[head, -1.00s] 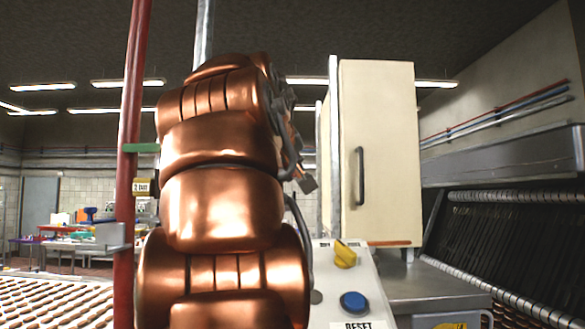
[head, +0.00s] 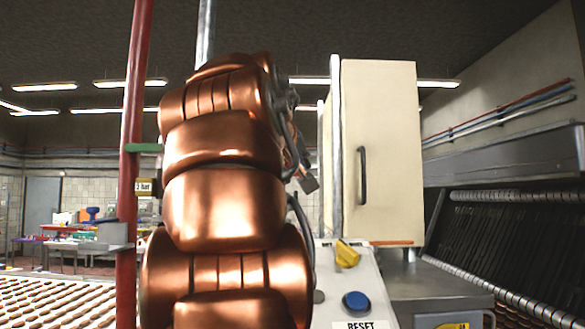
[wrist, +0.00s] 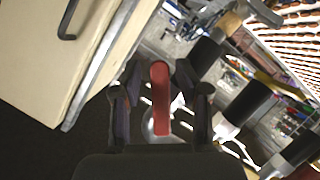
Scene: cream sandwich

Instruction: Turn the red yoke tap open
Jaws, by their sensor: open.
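A red tap handle (wrist: 160,98) shows in the wrist view as a long rounded bar, with pale metal near its lower end. My gripper (wrist: 160,84) is open, with one dark finger on each side of the handle. Small gaps seem to show between the fingers and the handle, but I cannot tell whether either finger touches it. In the head view my copper-coloured arm hides the tap, and the fingers cannot be made out.
A cream cabinet (head: 385,150) with a dark handle stands right of my arm. Below it is a panel with a yellow knob (head: 347,254) and a blue button (head: 355,302). A red pipe (head: 130,150) rises on the left, above rows of biscuits (head: 60,303).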

